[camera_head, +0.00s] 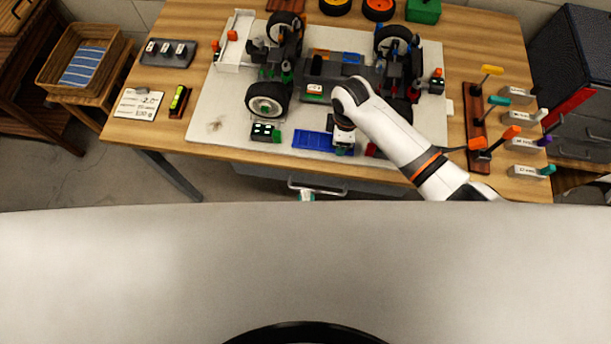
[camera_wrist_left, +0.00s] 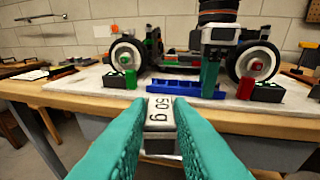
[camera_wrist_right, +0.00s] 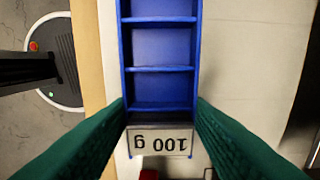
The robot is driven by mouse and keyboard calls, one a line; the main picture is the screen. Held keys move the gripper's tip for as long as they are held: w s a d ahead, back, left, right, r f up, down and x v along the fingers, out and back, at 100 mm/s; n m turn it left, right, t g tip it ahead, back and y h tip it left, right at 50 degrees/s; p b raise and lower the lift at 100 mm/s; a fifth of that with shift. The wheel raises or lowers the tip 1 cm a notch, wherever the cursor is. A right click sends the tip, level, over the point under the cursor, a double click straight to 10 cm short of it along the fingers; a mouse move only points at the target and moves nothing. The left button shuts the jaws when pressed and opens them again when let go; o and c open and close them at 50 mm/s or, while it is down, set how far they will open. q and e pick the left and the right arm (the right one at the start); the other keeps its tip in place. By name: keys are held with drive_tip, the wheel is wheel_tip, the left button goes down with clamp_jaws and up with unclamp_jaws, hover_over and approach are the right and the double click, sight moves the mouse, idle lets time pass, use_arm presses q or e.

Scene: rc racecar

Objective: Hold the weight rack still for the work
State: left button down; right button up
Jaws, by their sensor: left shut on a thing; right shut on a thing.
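The blue weight rack (camera_head: 313,140) lies flat near the front edge of the white board, in front of the car. My right gripper (camera_head: 343,148) reaches down to the rack's right end. In the right wrist view its green fingers (camera_wrist_right: 161,105) are shut on the rack's two sides. A block marked 100 g (camera_wrist_right: 160,141) sits at that end, and the visible compartments beyond it are empty. My left gripper (camera_head: 307,196), mostly hidden in the head view, is below the table's front edge. In the left wrist view it is shut on a 50 g weight (camera_wrist_left: 160,110), apart from the rack.
The car chassis (camera_head: 330,70) stands on the white board (camera_head: 215,120) behind the rack. Dark blocks with green parts (camera_head: 264,131) lie left of the rack. Colored-handle tools (camera_head: 480,130) stand on the right.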

drive_tip(key=o, duration=1)
drive_tip(key=shift+o, duration=0.2)
wheel_tip(320, 180, up, 12)
idle(0.4)
